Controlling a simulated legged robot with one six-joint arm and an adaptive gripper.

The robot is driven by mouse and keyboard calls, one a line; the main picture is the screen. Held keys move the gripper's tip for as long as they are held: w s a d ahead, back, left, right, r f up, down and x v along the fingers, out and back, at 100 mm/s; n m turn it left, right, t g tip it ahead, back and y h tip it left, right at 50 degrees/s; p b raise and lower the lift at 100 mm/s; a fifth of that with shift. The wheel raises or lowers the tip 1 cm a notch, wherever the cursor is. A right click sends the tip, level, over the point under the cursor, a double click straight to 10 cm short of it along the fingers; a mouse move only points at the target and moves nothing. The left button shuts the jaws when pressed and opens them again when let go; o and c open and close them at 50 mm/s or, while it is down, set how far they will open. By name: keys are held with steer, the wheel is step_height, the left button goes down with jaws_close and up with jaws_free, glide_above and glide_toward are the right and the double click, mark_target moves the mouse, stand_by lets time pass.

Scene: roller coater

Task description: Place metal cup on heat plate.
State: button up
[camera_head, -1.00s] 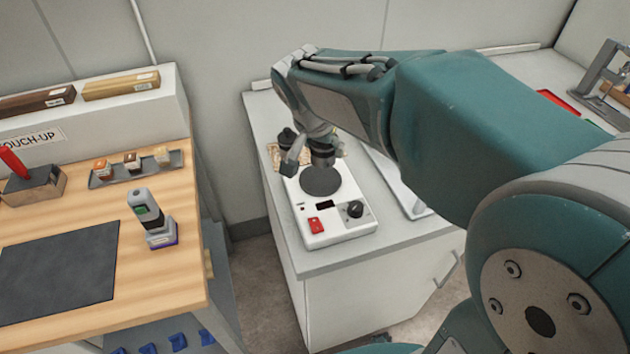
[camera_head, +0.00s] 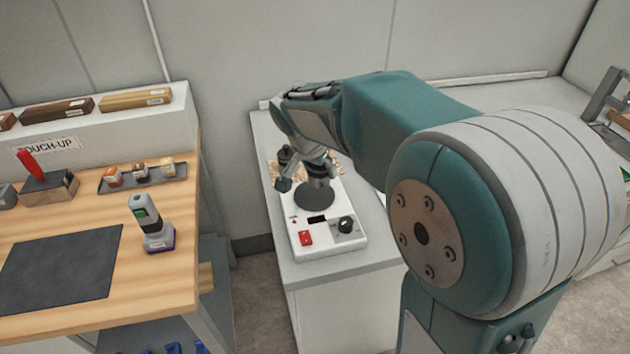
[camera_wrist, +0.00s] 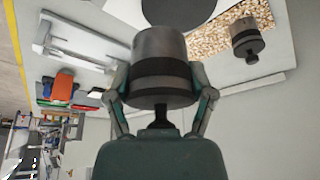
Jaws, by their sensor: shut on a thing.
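My gripper (camera_wrist: 161,92) is shut around a metal cup (camera_wrist: 160,48), grey with a dark band and a black knob, in the wrist view. In the head view the held cup (camera_head: 318,171) is small and partly hidden by my gripper (camera_head: 302,175). It appears over the far part of the dark round heat plate (camera_head: 315,198); whether it touches cannot be told. The plate tops a white unit with a red switch and black dial. The plate also shows at the top edge in the wrist view (camera_wrist: 182,8), beyond the cup.
A similar dark cup (camera_wrist: 246,40) stands on a speckled mat (camera_wrist: 212,45) behind the heat plate unit. A wooden workbench (camera_head: 165,275) with a handheld device (camera_head: 150,225) and a small tray (camera_head: 120,183) stands at left. Wall lies behind the white cabinet (camera_head: 345,310).

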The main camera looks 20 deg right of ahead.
steer(key=w+f, duration=0.3)
steer(key=shift+f, duration=0.35)
steer(key=shift+w+a+f, duration=0.25)
steer(key=shift+w+f, duration=0.15)
steer(key=shift+f, duration=0.1)
step_height(320, 180, down, 2)
steer(key=shift+d+f, duration=0.1)
steer(key=shift+f, duration=0.15)
steer(key=shift+d+f, duration=0.2)
steer(key=o, duration=1.3)
steer(key=shift+a+f, duration=0.1)
steer(key=shift+a, duration=0.05)
steer(key=shift+c, duration=0.2)
